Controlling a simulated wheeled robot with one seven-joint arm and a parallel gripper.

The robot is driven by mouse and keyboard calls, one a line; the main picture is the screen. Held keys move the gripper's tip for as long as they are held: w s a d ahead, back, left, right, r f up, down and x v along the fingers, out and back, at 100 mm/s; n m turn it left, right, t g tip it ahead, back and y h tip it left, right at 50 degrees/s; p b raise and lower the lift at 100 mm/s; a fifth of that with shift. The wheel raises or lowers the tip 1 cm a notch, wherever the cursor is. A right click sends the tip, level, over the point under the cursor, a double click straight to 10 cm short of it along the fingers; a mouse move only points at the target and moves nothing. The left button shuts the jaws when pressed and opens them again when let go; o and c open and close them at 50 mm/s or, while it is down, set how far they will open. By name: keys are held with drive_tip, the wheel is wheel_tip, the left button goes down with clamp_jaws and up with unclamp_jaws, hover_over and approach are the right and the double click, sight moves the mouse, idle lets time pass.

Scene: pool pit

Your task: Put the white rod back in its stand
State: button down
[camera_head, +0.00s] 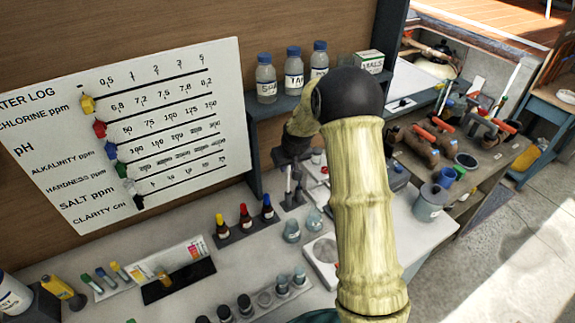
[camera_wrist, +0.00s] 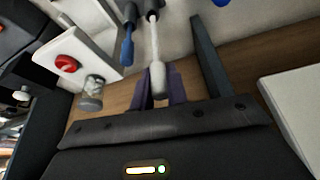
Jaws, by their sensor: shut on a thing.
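The white rod (camera_wrist: 154,45) shows in the wrist view with its thick pale end between the two purple fingers of my gripper (camera_wrist: 161,88). My gripper is shut on that end. The rod's thin shaft runs up the picture to a grey socket (camera_wrist: 151,7) of the stand; I cannot tell whether it is seated or only lined up. A blue rod (camera_wrist: 127,48) stands beside it, apart from the fingers. In the head view my gripper (camera_head: 293,150) is dark and partly hidden by my arm, just above the stand (camera_head: 291,201) on the bench.
Dropper bottles (camera_head: 244,217) stand left of the stand, and small glass jars (camera_head: 291,232) in front. A shelf (camera_head: 285,105) with labelled bottles is behind. A grey upright (camera_wrist: 210,55) is close to my fingers, and a white device with a red button (camera_wrist: 66,63) is at left.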

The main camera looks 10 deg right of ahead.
sight(288, 178)
drive_tip(key=shift+f, duration=0.4)
drive_tip(key=shift+f+b, duration=1.75)
drive_tip(key=shift+f, duration=0.25)
drive_tip(key=shift+w, duration=0.1)
drive_tip(key=shift+s, duration=0.2)
drive_tip(key=shift+w+f, duration=0.1)
drive_tip(key=shift+f, duration=0.1)
drive_tip(key=shift+f+b, duration=0.45)
drive_tip(key=c, duration=1.3)
unclamp_jaws()
drive_tip(key=shift+r, duration=0.15)
